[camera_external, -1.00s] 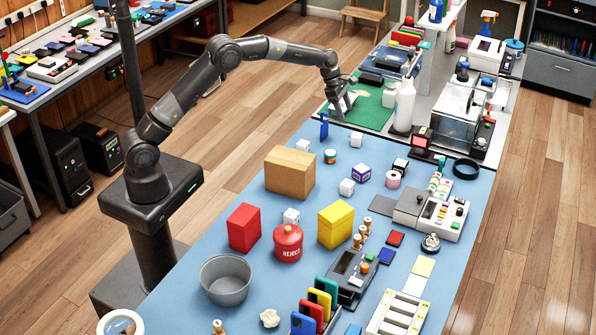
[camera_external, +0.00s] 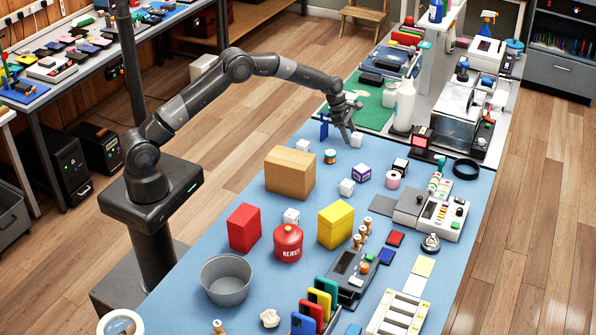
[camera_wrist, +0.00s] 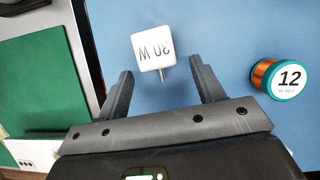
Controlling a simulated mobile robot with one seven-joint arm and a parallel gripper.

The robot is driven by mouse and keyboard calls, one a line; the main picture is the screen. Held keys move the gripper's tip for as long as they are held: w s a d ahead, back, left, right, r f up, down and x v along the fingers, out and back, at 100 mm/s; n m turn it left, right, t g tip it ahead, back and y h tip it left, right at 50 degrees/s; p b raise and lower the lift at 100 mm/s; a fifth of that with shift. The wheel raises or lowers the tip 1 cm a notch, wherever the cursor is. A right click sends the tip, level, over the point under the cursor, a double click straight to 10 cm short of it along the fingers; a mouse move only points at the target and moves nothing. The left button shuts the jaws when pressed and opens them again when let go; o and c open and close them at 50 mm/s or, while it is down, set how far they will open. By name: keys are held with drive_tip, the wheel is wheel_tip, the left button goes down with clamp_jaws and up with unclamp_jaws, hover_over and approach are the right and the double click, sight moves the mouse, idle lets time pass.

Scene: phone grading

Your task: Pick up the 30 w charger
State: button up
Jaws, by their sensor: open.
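The 30 W charger (camera_wrist: 151,48) is a white cube with "30 W" upside down on its face and metal prongs toward me in the wrist view. In the external view it appears to be the white cube (camera_external: 357,139) on the blue table, just right of my gripper (camera_external: 346,130). In the wrist view my gripper (camera_wrist: 160,68) is open and empty. Its two fingers point toward the charger, which lies just past the fingertips and roughly between them. I cannot tell the exact height gap.
A copper spool (camera_wrist: 279,79) with teal ends and a "12" label lies right of the charger in the wrist view. A green mat (camera_wrist: 32,80) is at the left. Other white cubes (camera_external: 347,187) and a cardboard box (camera_external: 290,173) stand nearer. A blue stand (camera_external: 324,126) is close by my gripper.

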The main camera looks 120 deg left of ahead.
drive_tip(key=shift+w+f, duration=0.2)
drive_tip(key=shift+f, duration=0.15)
drive_tip(key=shift+c, duration=0.5)
drive_tip(key=c, duration=1)
drive_tip(key=shift+r, duration=0.15)
